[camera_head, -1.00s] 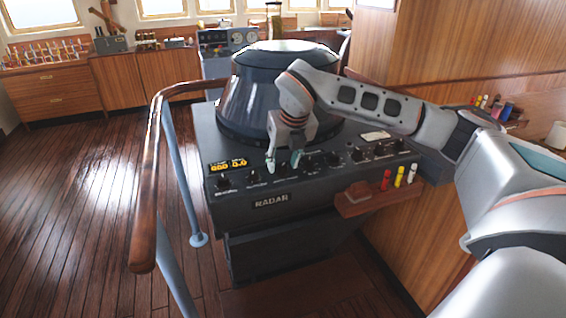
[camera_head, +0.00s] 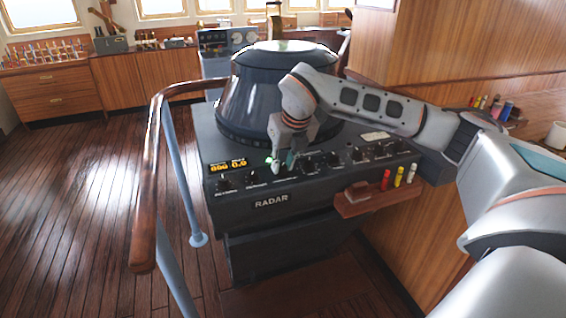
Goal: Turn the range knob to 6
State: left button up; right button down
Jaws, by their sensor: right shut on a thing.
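The radar console (camera_head: 268,201) is a dark grey box with a row of small black knobs along its sloped front panel. An orange display (camera_head: 228,166) glows at the panel's left end. My right gripper (camera_head: 282,164) points down at the panel and is shut on a knob just right of the display. The gripper's fingers hide that knob, so its pointer and setting cannot be read. The label under it is too small to read. Other knobs, such as one at the left (camera_head: 224,184), stand clear of the fingers. My left gripper is not in view.
A wooden handrail (camera_head: 147,200) on blue posts stands left of the console. A small wooden shelf (camera_head: 372,205) with red, yellow and white markers juts out at the console's right front. A large dark radar hood (camera_head: 262,95) rises behind the panel.

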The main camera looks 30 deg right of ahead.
jog(key=n+y+p, duration=0.1)
jog(key=n, duration=0.2)
jog(key=shift+d+r, duration=0.1)
jog(key=shift+d, duration=0.05)
jog(key=n+y+p, duration=0.1)
jog(key=n, duration=0.2)
jog(key=shift+p, duration=0.3)
jog(key=shift+n+g+y+p, duration=0.3)
jog(key=shift+n+y+p, duration=0.15)
jog(key=shift+n, duration=0.55)
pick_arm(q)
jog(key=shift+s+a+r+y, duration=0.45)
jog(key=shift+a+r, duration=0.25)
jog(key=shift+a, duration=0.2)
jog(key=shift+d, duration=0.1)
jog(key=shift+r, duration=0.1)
pick_arm(e)
jog(key=c, duration=1.8)
grip_release()
jog(key=shift+c, duration=0.2)
